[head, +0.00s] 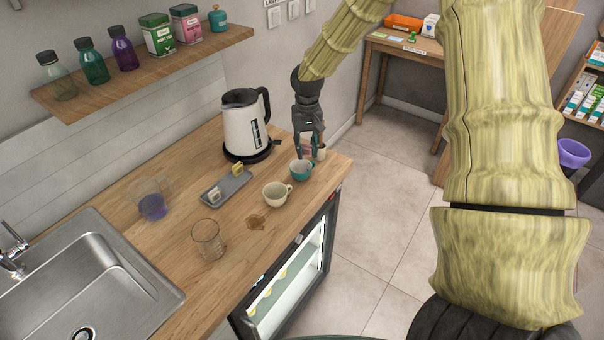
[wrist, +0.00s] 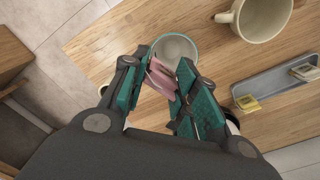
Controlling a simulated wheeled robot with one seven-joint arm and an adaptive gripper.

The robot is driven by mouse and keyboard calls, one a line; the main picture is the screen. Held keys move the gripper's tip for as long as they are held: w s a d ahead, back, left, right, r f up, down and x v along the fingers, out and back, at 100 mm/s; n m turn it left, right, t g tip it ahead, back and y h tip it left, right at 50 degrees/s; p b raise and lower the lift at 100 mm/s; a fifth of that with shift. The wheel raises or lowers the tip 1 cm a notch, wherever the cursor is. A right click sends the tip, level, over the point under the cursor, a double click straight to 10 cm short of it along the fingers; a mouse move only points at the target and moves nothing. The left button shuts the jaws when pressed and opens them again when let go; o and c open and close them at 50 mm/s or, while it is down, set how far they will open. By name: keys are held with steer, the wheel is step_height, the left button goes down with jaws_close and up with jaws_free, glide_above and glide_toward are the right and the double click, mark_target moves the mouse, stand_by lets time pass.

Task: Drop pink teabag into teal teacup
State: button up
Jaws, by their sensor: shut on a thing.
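My gripper (head: 309,142) is shut on the pink teabag (wrist: 161,79), which hangs between the fingers in the wrist view. In the head view the teabag is a small pink patch mostly hidden by the fingers. The teal teacup (head: 301,171) stands on the wooden counter just below my gripper. In the wrist view the teal teacup (wrist: 177,45) shows its pale inside and teal rim, partly covered by the fingers and the teabag. The teabag overlaps the cup's near rim in that view; I cannot tell its height above the cup.
A cream cup (head: 276,194) stands close beside the teal one. A grey tray (head: 212,201) holds a yellow teabag (head: 238,169) and a pale teabag (head: 215,195). A kettle (head: 244,123) stands behind. A glass (head: 208,240) and a brown spill (head: 256,222) are nearer the front.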

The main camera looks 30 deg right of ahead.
steer(key=o, duration=0.7)
step_height(320, 180, up, 12)
stand_by(0.6)
stand_by(0.3)
